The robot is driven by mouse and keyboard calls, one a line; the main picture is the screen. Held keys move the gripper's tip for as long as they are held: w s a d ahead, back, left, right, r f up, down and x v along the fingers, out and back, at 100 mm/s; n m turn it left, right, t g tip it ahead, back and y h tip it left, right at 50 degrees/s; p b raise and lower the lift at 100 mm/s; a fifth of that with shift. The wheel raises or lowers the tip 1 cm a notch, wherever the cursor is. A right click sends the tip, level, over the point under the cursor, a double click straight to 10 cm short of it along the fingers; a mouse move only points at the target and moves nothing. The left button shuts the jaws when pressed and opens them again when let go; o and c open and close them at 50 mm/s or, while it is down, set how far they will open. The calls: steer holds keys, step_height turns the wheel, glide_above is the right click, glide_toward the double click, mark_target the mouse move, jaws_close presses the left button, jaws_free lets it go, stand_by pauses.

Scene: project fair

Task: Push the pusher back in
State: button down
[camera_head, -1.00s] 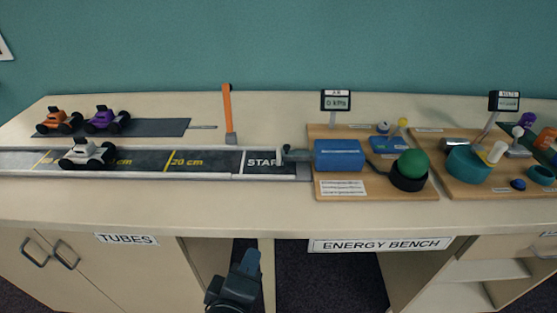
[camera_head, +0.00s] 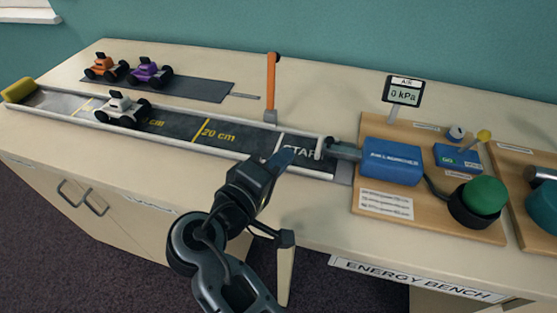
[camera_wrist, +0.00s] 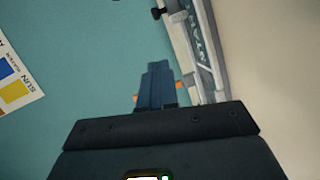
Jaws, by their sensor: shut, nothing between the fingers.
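The pusher (camera_head: 341,149) is a short grey rod with a pale end plate. It sticks out to the left from the blue cylinder block (camera_head: 391,162), over the START end of the track. My gripper (camera_head: 284,156) is shut and empty, its dark blue fingertips at the near edge of the track by the START lettering, left of the pusher's end plate and apart from it. In the wrist view the closed fingers (camera_wrist: 158,78) point up the picture, beside the track (camera_wrist: 197,40). I cannot tell how high the fingertips are.
An orange post (camera_head: 271,85) stands behind the track. A white car (camera_head: 122,108) sits on the track to the left. Orange and purple cars stand on a dark strip behind. A green ball (camera_head: 485,194) in a black cup and a 0 kPa gauge (camera_head: 403,92) are right.

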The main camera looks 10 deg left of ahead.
mark_target(328, 146)
steer(key=x, duration=0.5)
steer(key=shift+w+d+r+p, duration=0.1)
steer(key=shift+w+p, duration=0.05)
steer(key=shift+p, duration=0.2)
steer(key=w+d, duration=0.1)
steer(key=w+d+f+p, duration=0.1)
steer(key=d, duration=0.1)
steer(key=shift+d, duration=0.1)
steer(key=shift+d+f, duration=0.15)
steer(key=shift+d, duration=0.05)
steer(key=shift+d+p, duration=0.35)
steer(key=shift+d, duration=2.3)
